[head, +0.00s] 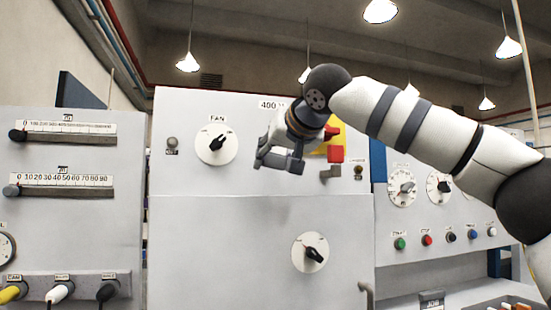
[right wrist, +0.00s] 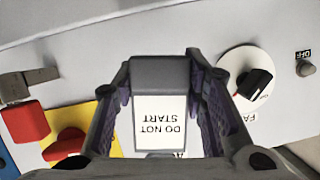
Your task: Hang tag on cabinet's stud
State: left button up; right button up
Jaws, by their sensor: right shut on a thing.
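My right gripper (head: 280,162) is in front of the upper cabinet panel (head: 255,230), between the FAN dial and the yellow plate. It is shut on the tag (right wrist: 160,125), a white card reading DO NOT START with a grey top, which shows between its fingers in the right wrist view. The lettering is upside down there. In the head view the tag cannot be told apart from the fingers. Small round knobs or studs stand out left of the FAN dial (head: 172,143) and right of the red block (head: 359,171); which is the tag's stud is unclear. My left gripper is not in view.
The FAN dial (head: 216,144) is left of the gripper. A yellow plate (right wrist: 85,130) with a red knob (right wrist: 65,145), a red block (head: 335,153) and a grey piece (head: 330,172) are close on its right. Another dial (head: 310,252) is below.

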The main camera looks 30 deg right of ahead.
jog(key=shift+w, duration=0.2)
dwell(0.4)
jog(key=shift+w+d, duration=0.1)
jog(key=shift+w, duration=0.1)
jog(key=shift+f, duration=0.1)
jog(key=shift+f, duration=0.15)
jog(key=o, duration=1.4)
jog(key=shift+c, duration=0.2)
jog(key=v, duration=0.9)
jog(key=shift+f, duration=0.35)
